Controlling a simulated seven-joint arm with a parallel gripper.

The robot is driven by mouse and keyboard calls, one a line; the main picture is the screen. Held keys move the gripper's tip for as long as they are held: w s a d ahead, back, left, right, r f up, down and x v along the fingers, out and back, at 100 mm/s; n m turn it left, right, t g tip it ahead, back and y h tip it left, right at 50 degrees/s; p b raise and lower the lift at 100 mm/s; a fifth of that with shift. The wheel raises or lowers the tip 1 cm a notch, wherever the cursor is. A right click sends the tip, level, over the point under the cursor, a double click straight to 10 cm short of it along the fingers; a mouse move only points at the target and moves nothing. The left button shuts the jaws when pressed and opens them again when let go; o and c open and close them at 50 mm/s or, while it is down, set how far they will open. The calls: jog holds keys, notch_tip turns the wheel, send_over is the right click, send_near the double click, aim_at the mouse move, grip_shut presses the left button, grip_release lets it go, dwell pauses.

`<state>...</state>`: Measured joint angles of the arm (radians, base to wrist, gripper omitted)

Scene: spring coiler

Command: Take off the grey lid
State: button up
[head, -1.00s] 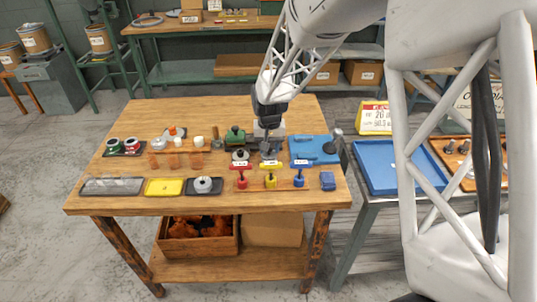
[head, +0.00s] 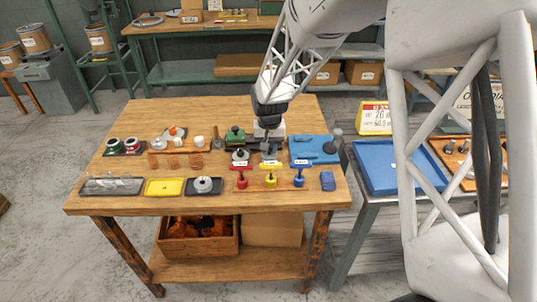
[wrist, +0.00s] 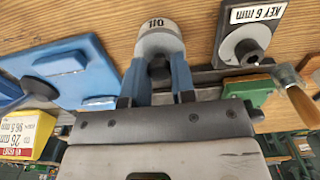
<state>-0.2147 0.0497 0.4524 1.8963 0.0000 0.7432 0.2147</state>
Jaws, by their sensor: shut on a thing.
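In the head view, my gripper (head: 268,146) is low over the back right of the wooden table, just left of the blue board. What lies under the lid is hidden, and I cannot tell whether the lid is lifted clear.
A dark plate with a grey disc, labelled KEY 6 mm (wrist: 243,45), stands close beside my gripper. A wooden handle (wrist: 296,95) and the blue board (wrist: 80,70) are also near. Red, yellow and blue knobbed pieces (head: 270,180) stand in front.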

jog(key=shift+r, duration=0.8)
jog(key=shift+r, duration=0.85)
jog(key=shift+a, duration=0.15)
jog(key=s+a, duration=0.1)
jog(key=a, duration=1.6)
jog(key=shift+a+r, duration=0.15)
jog(key=shift+f, duration=2.7)
jog(key=shift+f, duration=0.5)
dwell(0.6)
